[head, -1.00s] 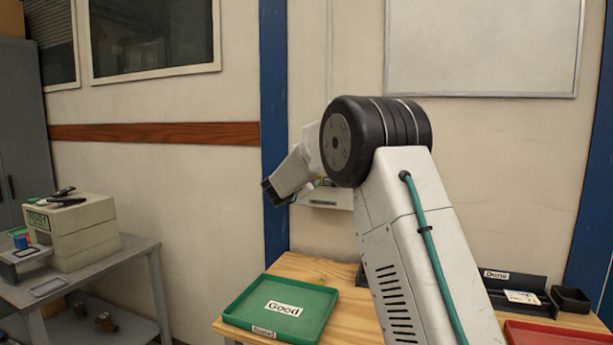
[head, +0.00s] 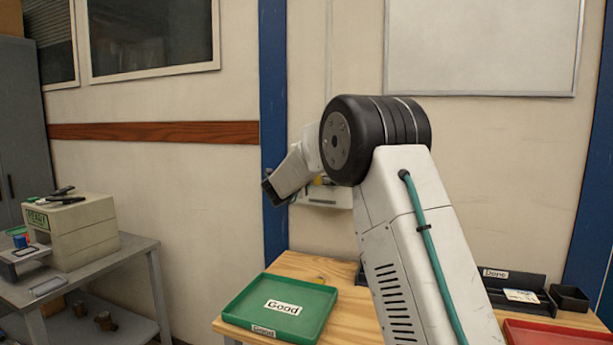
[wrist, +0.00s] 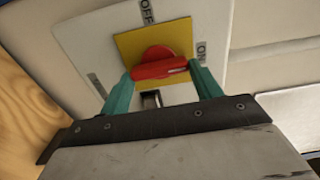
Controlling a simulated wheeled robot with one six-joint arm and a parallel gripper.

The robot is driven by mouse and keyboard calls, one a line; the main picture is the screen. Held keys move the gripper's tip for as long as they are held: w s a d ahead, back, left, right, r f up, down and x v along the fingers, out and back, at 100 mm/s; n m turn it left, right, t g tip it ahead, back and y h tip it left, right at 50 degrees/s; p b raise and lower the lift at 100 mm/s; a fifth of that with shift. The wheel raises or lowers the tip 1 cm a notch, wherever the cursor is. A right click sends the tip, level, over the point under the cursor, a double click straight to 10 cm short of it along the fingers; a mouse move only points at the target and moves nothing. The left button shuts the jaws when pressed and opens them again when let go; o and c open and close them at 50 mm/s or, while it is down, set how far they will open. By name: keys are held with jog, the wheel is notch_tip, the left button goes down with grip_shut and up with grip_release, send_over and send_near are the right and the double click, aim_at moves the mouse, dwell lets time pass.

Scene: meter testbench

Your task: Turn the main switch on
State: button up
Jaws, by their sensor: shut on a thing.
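The main switch is a red rotary knob (wrist: 158,65) on a yellow plate (wrist: 128,45) set in a pale panel. OFF is printed at the top of the panel and ON at the right. The knob's bar lies roughly across the wrist picture, with its right end near the ON side. My gripper (wrist: 163,74) has its teal fingers on either side of the bar and is shut on it.
A wooden bench (head: 300,263) below holds a green "Good" tray (head: 245,313), a black "Done" tray (head: 525,283), a small black bin (head: 570,298) and a red tray (head: 550,335). A grey table (head: 130,252) with a tester (head: 75,235) stands at left.

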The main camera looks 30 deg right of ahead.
jog(key=shift+f, duration=0.2)
dwell(0.3)
jog(key=o, duration=1)
jog(key=shift+r, duration=0.1)
jog(key=v, duration=0.8)
jog(key=shift+d, duration=0.1)
